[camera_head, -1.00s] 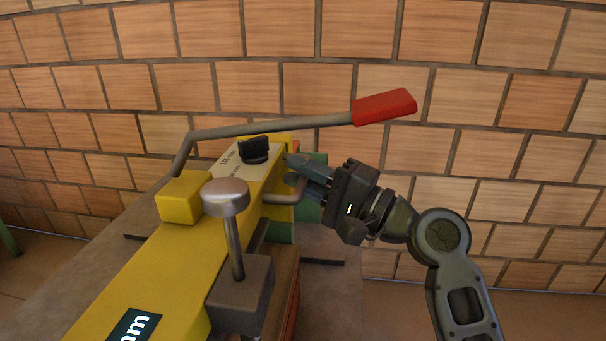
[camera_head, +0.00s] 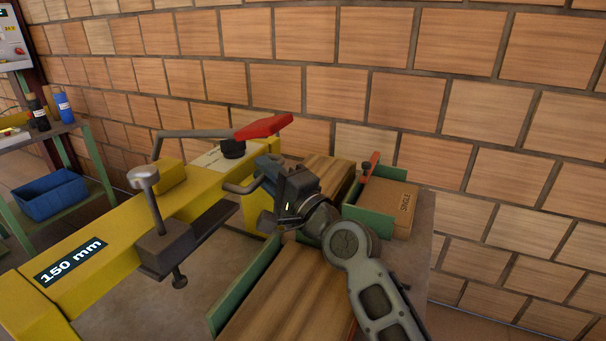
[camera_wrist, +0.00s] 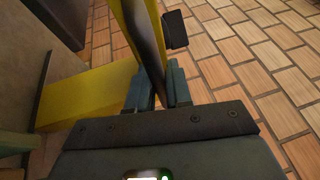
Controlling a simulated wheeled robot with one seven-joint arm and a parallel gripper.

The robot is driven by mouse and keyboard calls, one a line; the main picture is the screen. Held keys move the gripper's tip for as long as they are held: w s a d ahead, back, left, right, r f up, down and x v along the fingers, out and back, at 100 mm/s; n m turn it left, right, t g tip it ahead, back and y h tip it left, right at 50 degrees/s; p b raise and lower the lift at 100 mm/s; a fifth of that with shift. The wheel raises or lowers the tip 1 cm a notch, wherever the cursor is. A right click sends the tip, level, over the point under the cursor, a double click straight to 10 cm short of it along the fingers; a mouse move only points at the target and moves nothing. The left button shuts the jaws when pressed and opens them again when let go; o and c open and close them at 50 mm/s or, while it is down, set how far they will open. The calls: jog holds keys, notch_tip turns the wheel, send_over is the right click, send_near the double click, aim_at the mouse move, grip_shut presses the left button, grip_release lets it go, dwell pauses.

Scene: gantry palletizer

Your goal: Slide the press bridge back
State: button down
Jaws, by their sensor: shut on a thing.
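The press bridge (camera_head: 105,245) is a long yellow beam with a "150 mm" label, spanning the grey table at the left of the head view. A grey loop handle (camera_head: 238,188) sticks out of its right side. My gripper (camera_head: 264,178) is shut on this handle. In the wrist view my fingers (camera_wrist: 158,88) stand on either side of a bar, and part of the yellow bridge (camera_wrist: 88,97) shows beside them. The fingers hide the gripped part of the handle. A red-tipped lever (camera_head: 264,127) lies over the bridge's far end.
Wooden blocks (camera_head: 280,300) lie between green guides (camera_head: 240,290) right of the bridge, partly behind my arm. A brown box (camera_head: 388,205) sits in a green holder farther right. A screw clamp (camera_head: 160,215) hangs on the bridge's side. A shelf with a blue bin (camera_head: 50,195) stands left.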

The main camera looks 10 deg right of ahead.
jog(key=shift+w+a, duration=0.8)
jog(key=shift+a, duration=0.35)
jog(key=c, duration=1.1)
grip_release()
jog(key=shift+w, duration=0.1)
jog(key=shift+b+v, duration=0.65)
jog(key=shift+v, duration=3.25)
